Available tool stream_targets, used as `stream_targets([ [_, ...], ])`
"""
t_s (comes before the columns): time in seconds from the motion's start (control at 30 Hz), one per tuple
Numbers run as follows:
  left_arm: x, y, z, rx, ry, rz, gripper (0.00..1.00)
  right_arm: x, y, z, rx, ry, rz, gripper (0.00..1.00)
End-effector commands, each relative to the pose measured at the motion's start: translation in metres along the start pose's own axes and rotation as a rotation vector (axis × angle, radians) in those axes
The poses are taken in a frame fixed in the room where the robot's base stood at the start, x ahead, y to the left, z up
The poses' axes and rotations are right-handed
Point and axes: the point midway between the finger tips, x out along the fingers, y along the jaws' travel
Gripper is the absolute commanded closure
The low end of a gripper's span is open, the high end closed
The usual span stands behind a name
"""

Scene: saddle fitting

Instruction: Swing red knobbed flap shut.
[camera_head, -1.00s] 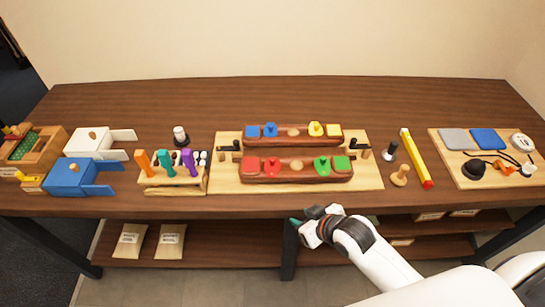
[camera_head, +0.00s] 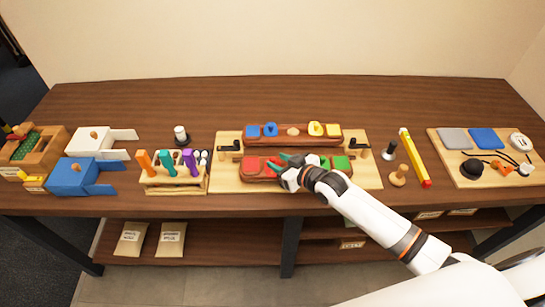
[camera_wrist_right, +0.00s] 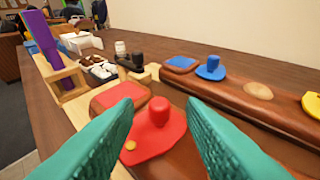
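The red knobbed flap (camera_wrist_right: 152,142) is a flat red plate with a round upright knob and a small yellow pin, lying on the front wooden bar. In the head view my gripper largely hides it. My right gripper (camera_head: 284,161) is over the front bar with its teal fingers open. In the right wrist view its fingertips (camera_wrist_right: 158,106) are apart, one to each side of the knob, with gaps visible. Whether the flap covers an opening cannot be told. A red square (camera_head: 251,165) lies just left of it. My left gripper is not in view.
The rear bar (camera_head: 280,143) carries blue and yellow pieces close behind. Green pieces (camera_head: 341,163) sit at the front bar's right end. Black latches (camera_head: 229,146) stand at the board's sides. A tool rack (camera_head: 172,178) is left of the board. The table's back strip is clear.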

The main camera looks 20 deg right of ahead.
Motion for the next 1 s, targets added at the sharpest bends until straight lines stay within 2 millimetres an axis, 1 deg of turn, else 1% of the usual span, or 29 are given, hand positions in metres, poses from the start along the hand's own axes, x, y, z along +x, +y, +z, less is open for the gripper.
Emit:
stream_targets([
  [0.03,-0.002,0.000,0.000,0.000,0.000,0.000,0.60,0.009,0.000,0.002,0.000,0.000,0.000,0.63],
  [0.1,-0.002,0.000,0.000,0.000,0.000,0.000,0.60,0.018,0.000,0.001,0.001,-0.001,0.000,0.63],
  [0.23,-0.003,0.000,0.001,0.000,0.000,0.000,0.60,0.030,0.000,0.000,0.001,0.001,0.001,0.63],
  [0.4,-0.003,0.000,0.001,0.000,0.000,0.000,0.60,0.036,0.000,0.000,0.000,0.000,0.000,0.63],
  [0.63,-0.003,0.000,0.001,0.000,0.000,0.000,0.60,0.036,0.000,0.000,-0.001,0.000,0.001,0.63],
  [0.67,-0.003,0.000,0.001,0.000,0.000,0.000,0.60,0.036,0.000,0.000,-0.001,0.000,0.001,0.67],
  [0.8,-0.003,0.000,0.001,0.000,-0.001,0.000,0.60,0.036,0.000,0.000,-0.001,0.000,0.001,0.89],
  [0.87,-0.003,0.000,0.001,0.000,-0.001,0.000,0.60,0.036,0.000,0.000,-0.001,0.000,0.001,0.99],
  [1.0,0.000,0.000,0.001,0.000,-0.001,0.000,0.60,0.037,0.000,-0.001,-0.005,-0.001,0.006,1.00],
])
